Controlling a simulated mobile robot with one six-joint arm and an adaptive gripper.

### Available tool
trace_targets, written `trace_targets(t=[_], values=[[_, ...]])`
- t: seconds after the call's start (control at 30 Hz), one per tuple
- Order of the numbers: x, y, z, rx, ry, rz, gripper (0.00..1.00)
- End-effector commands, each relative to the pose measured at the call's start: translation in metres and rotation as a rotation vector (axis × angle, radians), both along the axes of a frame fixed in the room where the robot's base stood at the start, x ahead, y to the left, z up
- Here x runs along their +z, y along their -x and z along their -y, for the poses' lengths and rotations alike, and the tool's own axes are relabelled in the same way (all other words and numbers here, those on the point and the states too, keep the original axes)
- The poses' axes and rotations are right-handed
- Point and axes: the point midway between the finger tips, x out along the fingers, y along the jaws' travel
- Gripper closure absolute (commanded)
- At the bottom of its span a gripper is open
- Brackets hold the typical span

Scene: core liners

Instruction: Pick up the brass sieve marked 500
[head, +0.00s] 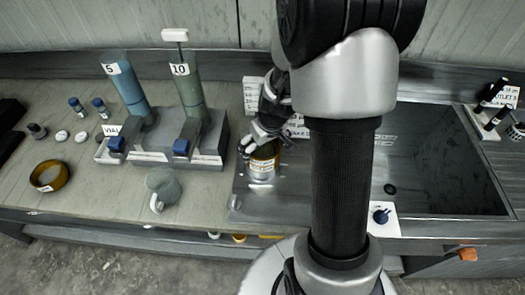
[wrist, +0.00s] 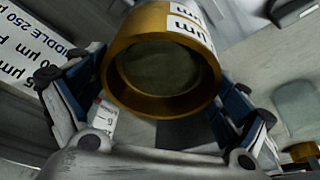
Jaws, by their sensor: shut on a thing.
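A brass sieve (head: 263,163) with a white label stands out below my gripper (head: 264,136) in the head view, over the metal tray right of the tube rack. My gripper is shut on it. In the wrist view the brass sieve (wrist: 162,75) sits between the two blue-padded fingers, its round mesh face toward the camera. Its label shows "µm", but the number is cut off. I cannot tell whether it touches the tray. A second brass ring (head: 49,176) with a small label lies on the bench at far left.
Tubes marked 5 (head: 126,85) and 10 (head: 187,88) stand in a grey rack (head: 150,150) left of my gripper. A grey-green mug (head: 163,186) stands in front of the rack. A printed sign (head: 297,125) is behind the gripper. A sunken basin (head: 440,165) lies right of my arm.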

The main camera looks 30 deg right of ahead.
Motion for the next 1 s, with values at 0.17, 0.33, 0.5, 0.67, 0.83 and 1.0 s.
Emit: trace_targets(t=[0.17,0.33,0.5,0.67,0.83,1.0], values=[[0.0,0.0,0.0,0.0,0.0,-0.001,0.37],[0.0,0.0,0.0,0.0,0.0,0.0,0.37],[0.005,0.0,0.0,-0.001,0.0,0.001,0.37],[0.024,-0.001,0.0,0.001,0.001,0.004,0.37],[0.063,-0.001,0.0,0.0,0.002,0.006,0.37],[0.114,-0.002,0.001,0.0,0.003,0.008,0.37]])
